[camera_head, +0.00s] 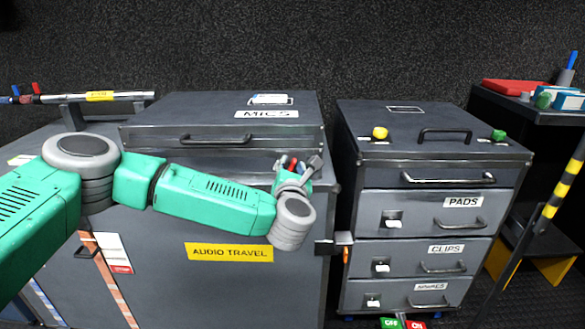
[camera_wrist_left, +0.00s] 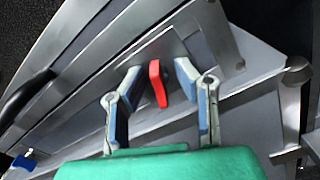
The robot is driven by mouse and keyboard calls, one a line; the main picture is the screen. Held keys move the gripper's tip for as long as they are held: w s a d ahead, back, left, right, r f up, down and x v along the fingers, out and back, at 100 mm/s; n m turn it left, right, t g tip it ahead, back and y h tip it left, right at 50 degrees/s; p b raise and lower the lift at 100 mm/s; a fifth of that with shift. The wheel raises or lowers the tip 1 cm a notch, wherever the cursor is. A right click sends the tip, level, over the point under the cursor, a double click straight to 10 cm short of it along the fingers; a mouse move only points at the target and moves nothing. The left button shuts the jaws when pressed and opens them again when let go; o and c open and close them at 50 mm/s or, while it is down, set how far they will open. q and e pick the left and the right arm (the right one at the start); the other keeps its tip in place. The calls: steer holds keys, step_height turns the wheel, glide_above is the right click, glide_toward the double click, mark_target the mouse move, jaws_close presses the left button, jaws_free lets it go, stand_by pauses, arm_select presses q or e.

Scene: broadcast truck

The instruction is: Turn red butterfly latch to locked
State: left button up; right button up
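The red butterfly latch (camera_wrist_left: 157,83) shows in the left wrist view as a narrow upright red tab on the front of a grey case. My left gripper (camera_wrist_left: 159,76) is open, with one blue-padded finger on each side of the latch. Small gaps show between the tab and both pads, so it is not clasped. In the head view my left gripper (camera_head: 298,164) is at the front right edge of the MICS case (camera_head: 222,134), where the latch is mostly hidden by the fingers. My right gripper is not in view.
A blue latch (camera_wrist_left: 25,161) sits at the lower left of the wrist view. The case stands on the AUDIO TRAVEL cabinet (camera_head: 255,285). A drawer unit (camera_head: 432,176) with yellow and green knobs stands to the right, across a narrow gap. A shelf (camera_head: 520,104) holds small items at far right.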

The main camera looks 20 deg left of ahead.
arm_select(q)
jaws_close()
